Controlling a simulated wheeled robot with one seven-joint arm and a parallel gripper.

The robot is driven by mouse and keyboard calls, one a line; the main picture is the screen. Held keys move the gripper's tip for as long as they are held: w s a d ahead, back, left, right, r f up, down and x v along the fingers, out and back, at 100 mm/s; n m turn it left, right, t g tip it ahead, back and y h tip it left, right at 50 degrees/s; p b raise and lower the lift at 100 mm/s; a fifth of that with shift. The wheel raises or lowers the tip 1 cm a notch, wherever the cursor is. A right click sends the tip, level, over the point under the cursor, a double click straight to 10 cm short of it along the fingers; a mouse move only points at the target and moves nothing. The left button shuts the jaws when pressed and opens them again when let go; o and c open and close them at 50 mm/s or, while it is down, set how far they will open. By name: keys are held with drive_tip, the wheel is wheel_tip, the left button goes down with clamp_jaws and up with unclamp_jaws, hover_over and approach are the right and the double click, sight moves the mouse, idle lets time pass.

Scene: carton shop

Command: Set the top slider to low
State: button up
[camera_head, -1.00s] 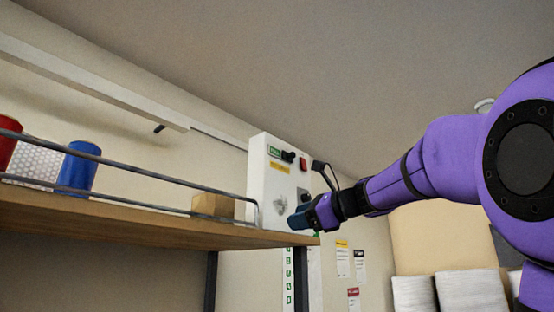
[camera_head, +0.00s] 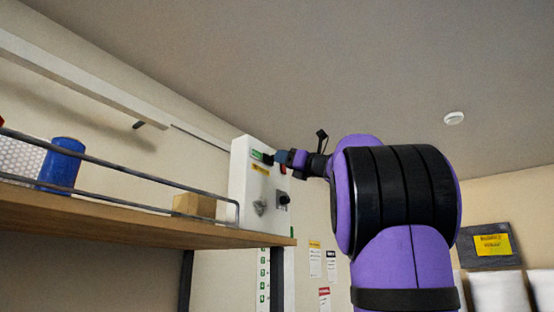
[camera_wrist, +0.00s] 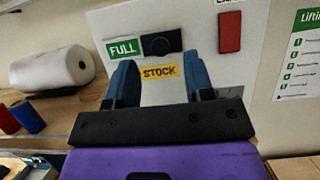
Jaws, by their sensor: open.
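The top slider is a black piece with a round knob (camera_wrist: 160,43) in a dark track. The knob is close to the FULL label. A yellow STOCK label (camera_wrist: 160,71) is below it. My gripper (camera_wrist: 161,72) is open and empty, its blue fingers either side of the STOCK label in the wrist view. In the head view my gripper (camera_head: 277,157) covers part of the slider; contact cannot be told.
Lower on the panel are a grey knob (camera_head: 261,207) and a black switch (camera_head: 283,198). A wooden shelf (camera_head: 130,225) with a metal rail runs left of the panel, holding a small carton (camera_head: 194,205) and a blue cylinder (camera_head: 62,163). A white roll (camera_wrist: 52,68) also shows.

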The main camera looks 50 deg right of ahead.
sight(271, 158)
drive_tip(key=shift+x, duration=1.85)
drive_tip(key=shift+f, duration=0.1)
drive_tip(key=shift+c, duration=0.5)
clamp_jaws()
